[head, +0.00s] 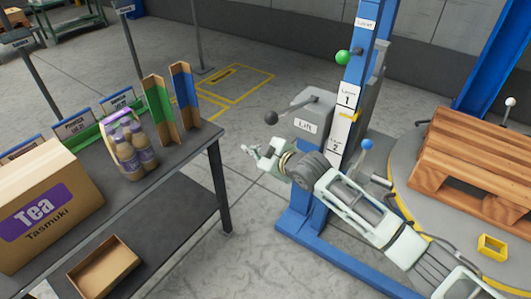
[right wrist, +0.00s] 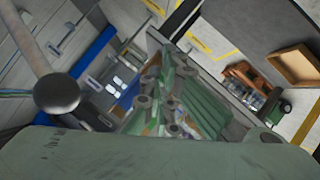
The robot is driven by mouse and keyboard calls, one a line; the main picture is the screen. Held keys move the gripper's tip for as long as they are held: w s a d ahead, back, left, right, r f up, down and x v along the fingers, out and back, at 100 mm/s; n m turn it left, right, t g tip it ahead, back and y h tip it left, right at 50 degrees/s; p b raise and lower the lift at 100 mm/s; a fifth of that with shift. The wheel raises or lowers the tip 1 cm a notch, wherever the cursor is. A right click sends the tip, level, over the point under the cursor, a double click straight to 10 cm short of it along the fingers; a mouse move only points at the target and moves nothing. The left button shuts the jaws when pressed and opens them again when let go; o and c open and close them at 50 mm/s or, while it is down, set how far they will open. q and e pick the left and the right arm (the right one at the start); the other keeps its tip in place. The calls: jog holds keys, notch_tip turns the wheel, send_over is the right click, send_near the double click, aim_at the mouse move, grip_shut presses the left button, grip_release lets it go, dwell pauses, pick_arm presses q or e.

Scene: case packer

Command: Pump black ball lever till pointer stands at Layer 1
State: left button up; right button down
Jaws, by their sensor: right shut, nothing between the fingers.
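The black ball lever (head: 271,117) sticks out to the left from the grey Lift box (head: 307,123) on the blue column. Its black ball (right wrist: 57,92) shows large at the left of the right wrist view. A yellow pointer (head: 351,116) stands on the white scale, by the lower end of the Layer 1 label (head: 347,96) and above the label with a 2 (head: 336,147). My right gripper (head: 258,151) is shut and empty, below and slightly left of the black ball, apart from it in the head view. It also shows in the right wrist view (right wrist: 165,95). My left gripper is out of view.
A green ball knob (head: 342,57) and a blue ball knob (head: 367,145) sit on the column. A dark table (head: 216,132) at left carries a Tea carton (head: 45,205), a bottle pack (head: 131,150) and dividers. A wooden pallet (head: 480,160) stands at right.

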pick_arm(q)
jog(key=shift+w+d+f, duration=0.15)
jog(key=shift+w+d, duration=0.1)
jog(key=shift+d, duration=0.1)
pick_arm(e)
jog(key=v, duration=0.7)
jog(key=shift+s+d, duration=0.3)
jog(key=shift+d, duration=0.1)
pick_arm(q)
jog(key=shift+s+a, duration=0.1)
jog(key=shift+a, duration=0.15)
